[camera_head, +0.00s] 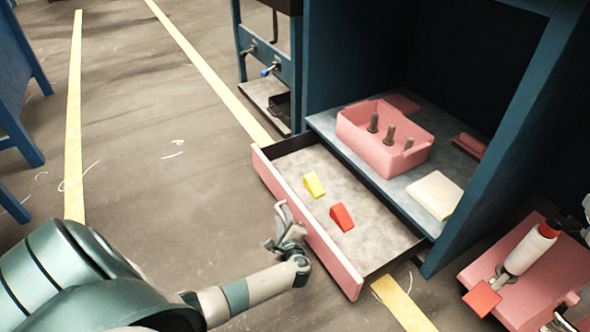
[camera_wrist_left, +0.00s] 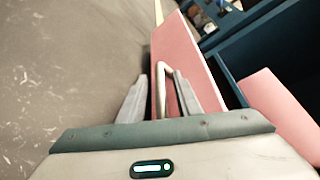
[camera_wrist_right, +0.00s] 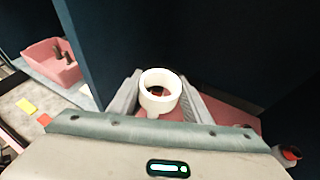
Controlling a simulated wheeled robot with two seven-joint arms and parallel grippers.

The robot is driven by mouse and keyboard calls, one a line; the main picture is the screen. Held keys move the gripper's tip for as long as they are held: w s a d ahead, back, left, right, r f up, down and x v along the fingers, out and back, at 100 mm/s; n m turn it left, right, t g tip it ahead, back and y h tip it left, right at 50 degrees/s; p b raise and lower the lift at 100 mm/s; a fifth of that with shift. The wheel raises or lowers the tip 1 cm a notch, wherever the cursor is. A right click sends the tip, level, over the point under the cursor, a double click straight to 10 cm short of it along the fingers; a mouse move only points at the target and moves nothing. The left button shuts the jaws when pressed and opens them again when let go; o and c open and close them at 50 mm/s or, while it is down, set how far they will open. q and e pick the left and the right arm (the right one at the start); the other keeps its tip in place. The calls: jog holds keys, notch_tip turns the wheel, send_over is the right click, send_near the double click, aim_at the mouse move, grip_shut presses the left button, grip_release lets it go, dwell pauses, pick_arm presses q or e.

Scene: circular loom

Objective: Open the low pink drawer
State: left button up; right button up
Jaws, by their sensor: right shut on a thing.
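The low pink drawer (camera_head: 305,222) is pulled well out of the blue cabinet, with its grey inside showing. A yellow wedge (camera_head: 314,184) and a red wedge (camera_head: 342,217) lie in it. My left gripper (camera_head: 280,230) is at the outer side of the drawer's pink front. In the left wrist view its fingers (camera_wrist_left: 158,100) stand apart, with the pale handle (camera_wrist_left: 161,88) between them and gaps visible. I cannot make that gripper out in the head view.
A pink box (camera_head: 362,150) with several dark pegs and a cream block (camera_head: 436,195) sit on the cabinet shelf above the drawer. A pink platform (camera_head: 545,270) with a white, red-topped cylinder (camera_head: 530,247) stands at right. The floor left of the drawer is clear.

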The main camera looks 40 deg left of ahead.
pick_arm(q)
jog(key=p+v, duration=0.5)
jog(key=v, duration=0.6)
dwell(0.4)
